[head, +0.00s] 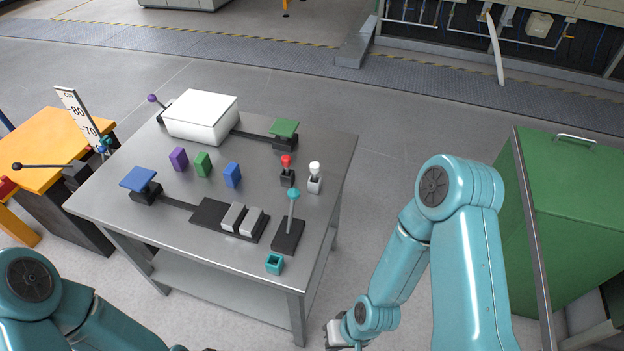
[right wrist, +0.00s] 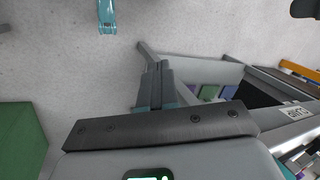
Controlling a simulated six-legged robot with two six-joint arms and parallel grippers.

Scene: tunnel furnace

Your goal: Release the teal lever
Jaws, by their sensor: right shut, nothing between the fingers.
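The teal lever (head: 292,208) has a teal knob and a grey shaft that stands nearly upright on a black base, near the front right corner of the metal table (head: 150,225). My right gripper (right wrist: 154,86) is shut and empty in the right wrist view. In the head view its grey body shows at the bottom edge, to the right of and below the table's front right leg, apart from the lever.
A black block with grey switches (head: 238,218) and red-topped (head: 287,171) and white-topped (head: 315,178) levers stand nearby. A green cabinet (head: 560,220) stands at the right. Floor is clear between.

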